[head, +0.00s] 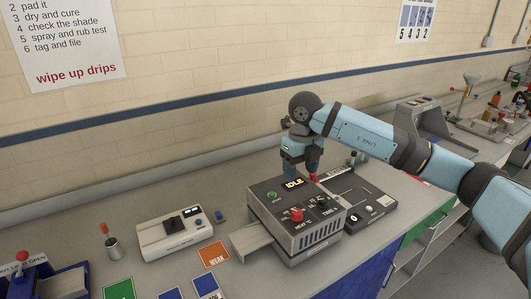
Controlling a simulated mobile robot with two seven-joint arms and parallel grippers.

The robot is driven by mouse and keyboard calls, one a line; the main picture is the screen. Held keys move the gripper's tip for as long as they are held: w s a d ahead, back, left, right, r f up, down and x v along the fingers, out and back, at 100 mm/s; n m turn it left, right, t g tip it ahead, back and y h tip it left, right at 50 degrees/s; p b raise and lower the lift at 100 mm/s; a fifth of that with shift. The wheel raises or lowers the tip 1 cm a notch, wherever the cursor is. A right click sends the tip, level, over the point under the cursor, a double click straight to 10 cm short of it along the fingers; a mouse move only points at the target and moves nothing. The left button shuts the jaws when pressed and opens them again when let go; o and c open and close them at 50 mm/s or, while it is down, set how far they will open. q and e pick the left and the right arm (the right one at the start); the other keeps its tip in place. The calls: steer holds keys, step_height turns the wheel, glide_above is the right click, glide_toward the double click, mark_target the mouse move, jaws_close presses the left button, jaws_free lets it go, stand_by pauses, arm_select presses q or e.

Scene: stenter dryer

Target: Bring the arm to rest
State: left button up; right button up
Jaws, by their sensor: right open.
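My right arm reaches in from the right over the bench. Its gripper (315,173) points down just behind the dark stenter dryer (292,225), whose top hides part of the fingertips. The jaws are open; I see nothing held between them. A small red part shows beside the fingers, and I cannot tell what it is. The dryer shows "IDLE" on its display (294,184), with a red knob (296,214) and a green button on top. A grey tray (240,245) sticks out of its left side. My left gripper is not in view.
A dark-topped unit (362,206) stands right of the dryer. A white device (175,233), a cup with a tool (114,247), an orange "WEAK" card (213,255) and a red-lever device (30,278) lie to the left. The brick wall rises behind the bench.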

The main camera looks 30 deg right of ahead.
steer(key=s+a+f+m+t+y, duration=0.1)
steer(key=s+a+f+m+y, duration=0.2)
steer(key=a+y, duration=0.5)
steer(key=s+a+f+m+t+y+p, duration=0.15)
steer(key=s+a+y, duration=0.3)
steer(key=a, duration=0.55)
steer(key=s+a+f+m+t+y, duration=0.2)
steer(key=s+a+f+y, duration=0.1)
steer(key=a+y, duration=0.55)
steer(key=s+d+f+m+t+h, duration=0.25)
steer(key=f+m+t+h, duration=0.35)
steer(key=m, duration=0.4)
steer(key=s+d+f+m+t+h, duration=0.1)
steer(key=d+f+m+t+h, duration=0.2)
steer(key=f+m+t+h, duration=0.5)
steer(key=s+d+f+m+g+h, duration=0.4)
steer(key=s+f+m+g, duration=0.3)
steer(key=s+f+m, duration=0.2)
steer(key=s+f, duration=0.2)
steer(key=s, duration=0.2)
steer(key=shift+f+g, duration=0.15)
steer(key=shift+g, duration=0.2)
